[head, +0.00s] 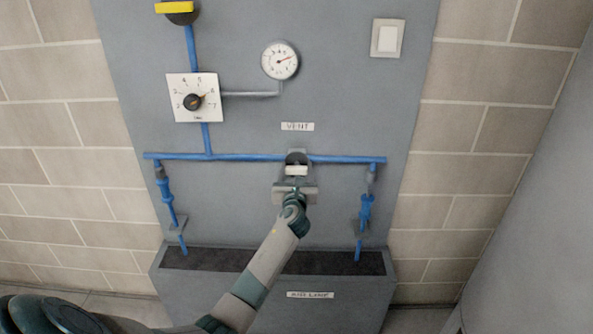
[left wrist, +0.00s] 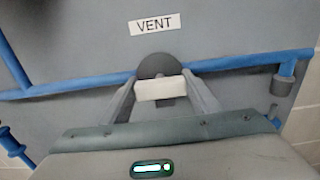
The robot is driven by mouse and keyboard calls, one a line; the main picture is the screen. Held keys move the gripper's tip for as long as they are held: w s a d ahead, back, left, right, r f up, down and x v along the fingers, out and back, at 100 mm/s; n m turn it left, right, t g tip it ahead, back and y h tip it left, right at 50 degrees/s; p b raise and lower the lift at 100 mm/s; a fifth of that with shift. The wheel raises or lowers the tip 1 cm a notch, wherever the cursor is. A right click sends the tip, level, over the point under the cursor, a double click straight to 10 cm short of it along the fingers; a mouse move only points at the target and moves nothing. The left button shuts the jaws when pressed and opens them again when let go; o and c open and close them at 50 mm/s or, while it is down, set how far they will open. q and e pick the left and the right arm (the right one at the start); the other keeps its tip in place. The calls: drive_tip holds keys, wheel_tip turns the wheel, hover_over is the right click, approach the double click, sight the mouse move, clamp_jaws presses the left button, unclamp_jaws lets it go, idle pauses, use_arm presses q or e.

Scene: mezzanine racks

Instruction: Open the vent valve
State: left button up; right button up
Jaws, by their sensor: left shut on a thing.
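The vent valve is on the blue horizontal pipe, under a label reading VENT (head: 297,127). It has a dark round body (head: 297,158) and a pale handle (head: 297,170). In the left wrist view the pale handle (left wrist: 161,88) lies level across the dark disc (left wrist: 158,66). My left gripper (head: 296,175) is at the valve, and in the left wrist view its two fingers close on the handle's ends from both sides. The gripper hides the lower part of the valve. My right gripper is in neither view.
A round gauge (head: 280,61), a numbered dial (head: 194,98) and a white switch (head: 388,38) are on the grey panel. A yellow handle (head: 175,8) is at top left. A grey trough (head: 275,290) stands below. Blue drop pipes flank my arm.

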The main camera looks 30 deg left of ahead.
use_arm(q)
drive_tip(key=shift+n, duration=0.5)
drive_tip(key=n+b, duration=0.1)
drive_tip(key=n, duration=0.2)
drive_tip(key=shift+f+n, duration=0.1)
drive_tip(key=shift+n, duration=0.2)
drive_tip(key=n+b, duration=0.1)
drive_tip(key=n, duration=0.3)
drive_tip(key=shift+n, duration=0.3)
drive_tip(key=n+b, duration=0.2)
drive_tip(key=n, duration=0.2)
drive_tip(key=shift+f, duration=0.15)
drive_tip(key=n+b, duration=0.1)
drive_tip(key=n, duration=0.3)
drive_tip(key=shift+s+n, duration=0.1)
drive_tip(key=shift+n, duration=0.2)
drive_tip(key=o, duration=1)
drive_tip(key=shift+o, duration=0.2)
drive_tip(key=shift+a, duration=0.1)
